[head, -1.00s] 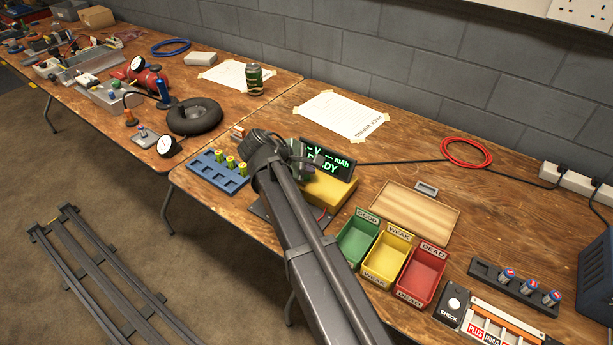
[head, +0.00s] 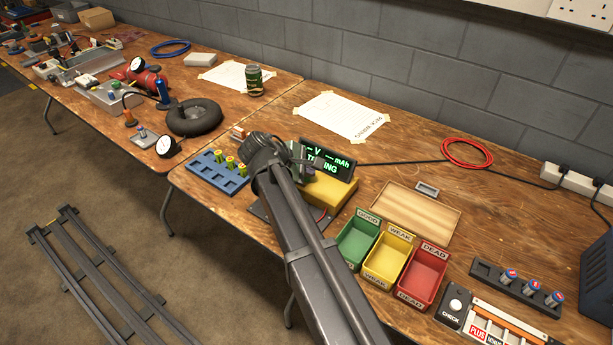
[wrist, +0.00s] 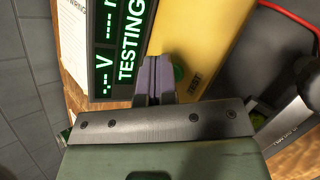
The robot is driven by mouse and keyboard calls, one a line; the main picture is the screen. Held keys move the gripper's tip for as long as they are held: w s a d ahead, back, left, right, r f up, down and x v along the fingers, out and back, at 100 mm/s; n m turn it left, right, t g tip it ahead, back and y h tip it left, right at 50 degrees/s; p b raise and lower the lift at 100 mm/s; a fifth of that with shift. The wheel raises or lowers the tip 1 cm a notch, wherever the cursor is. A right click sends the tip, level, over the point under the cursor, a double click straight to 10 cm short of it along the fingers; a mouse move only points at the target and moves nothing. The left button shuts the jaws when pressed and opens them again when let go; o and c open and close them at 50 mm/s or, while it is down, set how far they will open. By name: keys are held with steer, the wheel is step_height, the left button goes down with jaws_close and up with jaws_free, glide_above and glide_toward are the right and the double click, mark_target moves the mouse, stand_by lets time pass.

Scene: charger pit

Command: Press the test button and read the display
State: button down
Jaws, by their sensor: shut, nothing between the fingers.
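The tester is a yellow box (head: 333,192) with a black display (head: 328,160) at its back. In the wrist view the display (wrist: 121,50) shows green text, "-.-- V", dashes and "TESTING". The yellow face (wrist: 205,30) has a green round button (wrist: 178,73), partly hidden behind my gripper's fingers. My gripper (wrist: 155,66) is shut and empty, with its fingertips at the button; I cannot tell whether they touch it. In the head view my arm hides the button and part of the tester.
Green (head: 357,241), yellow (head: 387,256) and red (head: 422,278) bins stand right of the tester. A blue rack (head: 217,172) with several cells is on its left. A wooden tray (head: 415,211) and a red cable (head: 467,153) lie behind the bins.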

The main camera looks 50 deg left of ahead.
mark_target(307, 179)
steer(key=shift+r, duration=0.15)
steer(key=shift+r+p, duration=0.65)
steer(key=shift+p, duration=0.15)
step_height(307, 179, up, 5)
steer(key=p, duration=0.5)
steer(key=shift+r, duration=0.15)
